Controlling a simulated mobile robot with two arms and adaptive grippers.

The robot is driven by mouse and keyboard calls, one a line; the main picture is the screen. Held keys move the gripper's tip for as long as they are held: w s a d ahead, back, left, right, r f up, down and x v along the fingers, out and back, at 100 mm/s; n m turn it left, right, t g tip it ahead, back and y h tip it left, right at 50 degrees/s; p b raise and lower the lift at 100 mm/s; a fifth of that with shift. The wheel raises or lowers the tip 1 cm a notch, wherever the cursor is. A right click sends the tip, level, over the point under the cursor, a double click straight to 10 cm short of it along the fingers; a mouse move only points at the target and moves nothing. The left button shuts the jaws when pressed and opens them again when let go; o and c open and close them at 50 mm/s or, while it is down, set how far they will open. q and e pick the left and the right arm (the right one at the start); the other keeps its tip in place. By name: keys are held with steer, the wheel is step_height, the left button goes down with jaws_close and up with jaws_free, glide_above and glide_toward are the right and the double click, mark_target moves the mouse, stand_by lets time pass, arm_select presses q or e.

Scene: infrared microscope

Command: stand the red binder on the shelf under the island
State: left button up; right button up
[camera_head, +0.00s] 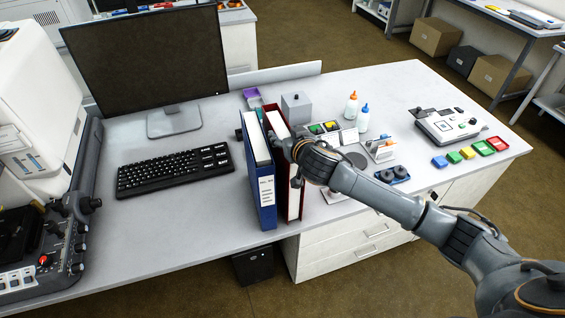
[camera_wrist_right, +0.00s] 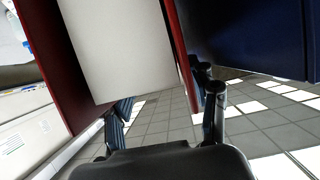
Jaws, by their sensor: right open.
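The red binder (camera_head: 294,203) stands upright on the island top (camera_head: 190,235) near its front edge, close beside a blue binder (camera_head: 265,195). My right gripper (camera_head: 288,150) is at the red binder, its fingers partly hidden there. In the right wrist view my open gripper (camera_wrist_right: 165,106) has its fingers apart, with the red binder (camera_wrist_right: 48,62) and its white pages just ahead. The blue binder (camera_wrist_right: 255,40) fills the upper right there. I cannot tell whether the fingers touch the red binder. The shelf under the island cannot be made out. My left gripper is out of view.
A keyboard (camera_head: 173,172) and monitor (camera_head: 145,60) are left of the binders. Small bottles (camera_head: 351,106), a grey box (camera_head: 296,108) and an instrument (camera_head: 450,125) are on the right. White drawers (camera_head: 350,240) and a black bin (camera_head: 253,264) are below.

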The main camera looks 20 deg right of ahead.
steer(key=shift+x, duration=0.9)
steer(key=shift+a, duration=0.1)
jaws_close()
steer(key=shift+r, duration=0.1)
